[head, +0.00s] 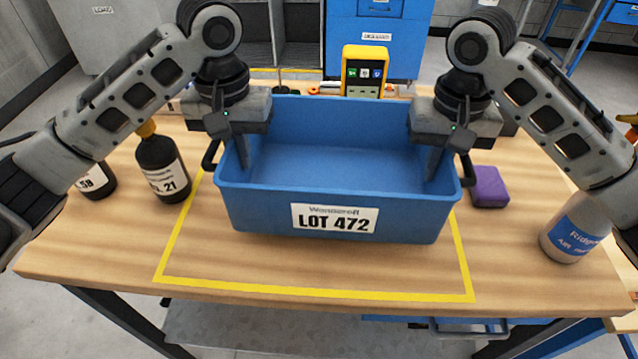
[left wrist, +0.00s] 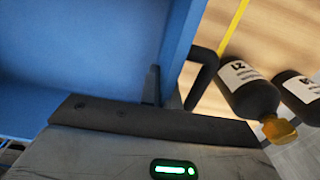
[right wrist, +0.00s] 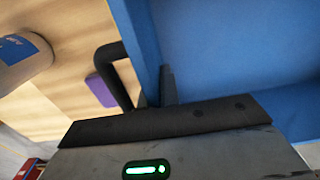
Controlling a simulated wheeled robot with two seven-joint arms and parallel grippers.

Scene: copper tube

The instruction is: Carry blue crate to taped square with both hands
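The open blue crate (head: 335,212), labelled LOT 472, is level and looks empty. In the head view it appears inside the yellow taped square (head: 310,292), with tape showing in front and at both sides. I cannot tell whether its base touches the table. My left gripper (head: 236,155) is at the crate's left wall, one finger inside; the wall and black handle (left wrist: 203,75) show close up in the left wrist view. My right gripper (head: 440,160) holds the right wall likewise, beside the other handle (right wrist: 115,72). Both look closed on the walls; the outer fingers are mostly hidden.
A black bottle (head: 162,168) and another dark bottle (head: 97,180) stand left of the tape. A purple block (head: 488,187) lies right of the crate, and a spray can (head: 575,230) is further right. A yellow device (head: 364,72) stands behind. The front tabletop is clear.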

